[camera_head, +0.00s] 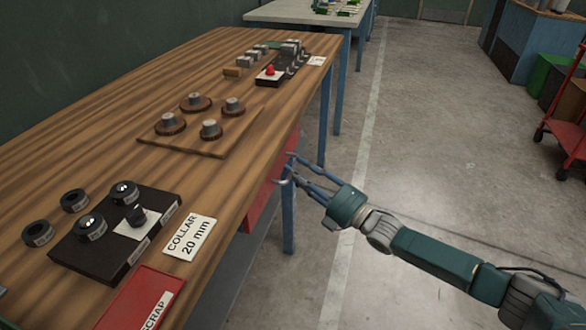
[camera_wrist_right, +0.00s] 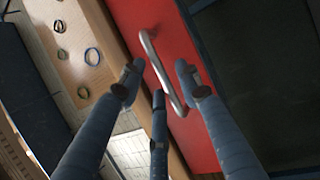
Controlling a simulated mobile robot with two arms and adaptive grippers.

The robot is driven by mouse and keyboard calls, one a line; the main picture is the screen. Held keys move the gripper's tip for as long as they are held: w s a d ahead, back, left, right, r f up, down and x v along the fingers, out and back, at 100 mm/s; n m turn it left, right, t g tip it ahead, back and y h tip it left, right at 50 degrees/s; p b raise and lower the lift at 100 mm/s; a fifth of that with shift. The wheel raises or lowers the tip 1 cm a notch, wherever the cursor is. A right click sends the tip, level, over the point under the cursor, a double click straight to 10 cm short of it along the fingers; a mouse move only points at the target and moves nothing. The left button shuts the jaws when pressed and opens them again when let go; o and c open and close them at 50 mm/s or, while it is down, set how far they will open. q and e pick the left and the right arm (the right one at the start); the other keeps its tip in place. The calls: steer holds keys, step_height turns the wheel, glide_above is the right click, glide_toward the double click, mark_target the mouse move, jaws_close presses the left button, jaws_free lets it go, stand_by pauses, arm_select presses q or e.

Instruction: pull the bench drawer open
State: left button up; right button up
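The bench (camera_head: 110,95) has a red drawer front (camera_head: 264,190) under its right edge. The red front (camera_wrist_right: 180,45) fills the middle of the right wrist view and carries a curved metal bar handle (camera_wrist_right: 152,55). My right gripper (camera_head: 287,170) is beside the red front in the head view. In the wrist view its fingers (camera_wrist_right: 158,78) are spread around the handle, with gaps visible; contact cannot be told. A tan surface (camera_wrist_right: 105,78) with several small rings lies left of the red front; it may be the drawer's inside, but I cannot tell. My left gripper is out of view.
Collars sit on and beside a black block (camera_head: 160,215) on the bench. A wooden board (camera_head: 215,145) with knobbed pieces stands farther back. A red scrap tray (camera_head: 125,295) is at the front. A blue bench leg (camera_head: 288,215) is near my gripper.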

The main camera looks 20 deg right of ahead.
steer(key=shift+x, duration=0.85)
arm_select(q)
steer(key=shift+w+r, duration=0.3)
arm_select(e)
steer(key=shift+w, duration=0.15)
steer(key=shift+c, duration=0.3)
jaws_close()
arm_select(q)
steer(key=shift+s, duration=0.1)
